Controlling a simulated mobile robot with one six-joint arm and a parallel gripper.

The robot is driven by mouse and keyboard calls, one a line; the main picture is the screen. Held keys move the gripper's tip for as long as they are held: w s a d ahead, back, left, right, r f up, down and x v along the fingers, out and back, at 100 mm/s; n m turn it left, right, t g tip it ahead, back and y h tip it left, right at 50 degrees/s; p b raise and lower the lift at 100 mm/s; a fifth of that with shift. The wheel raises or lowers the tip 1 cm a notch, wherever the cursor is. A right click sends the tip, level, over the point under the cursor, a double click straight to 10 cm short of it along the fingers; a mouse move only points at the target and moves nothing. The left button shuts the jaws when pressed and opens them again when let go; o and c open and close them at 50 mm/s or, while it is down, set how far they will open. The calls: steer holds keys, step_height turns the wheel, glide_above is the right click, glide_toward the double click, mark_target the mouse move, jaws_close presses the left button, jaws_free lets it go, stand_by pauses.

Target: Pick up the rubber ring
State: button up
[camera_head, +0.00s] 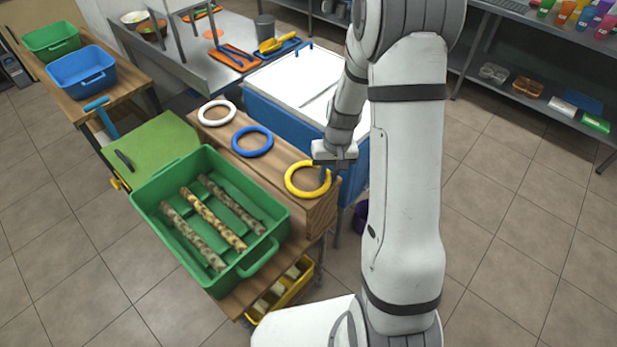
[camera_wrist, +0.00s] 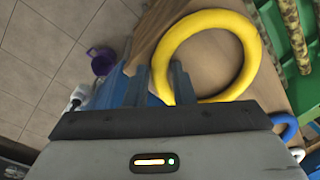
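Three rings lie in a row on a wooden block: a white ring (camera_head: 217,103), a blue ring (camera_head: 252,130) and a yellow ring (camera_head: 291,188). The yellow ring also shows large in the wrist view (camera_wrist: 249,50), lying flat. My gripper (camera_head: 323,176) is at the right side of the yellow ring. In the wrist view my gripper's two blue fingers (camera_wrist: 161,84) stand on either side of the ring's band, one inside the ring and one outside. Part of the blue ring shows in the wrist view (camera_wrist: 289,128).
A green crate (camera_head: 271,265) with several cane pieces stands just left of the wooden block (camera_head: 318,213). A blue chest with a white top (camera_head: 300,84) stands behind. A purple container (camera_wrist: 102,62) is on the floor. Open floor lies to the right.

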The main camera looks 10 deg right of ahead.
jaws_close()
steer(key=shift+r, duration=0.1)
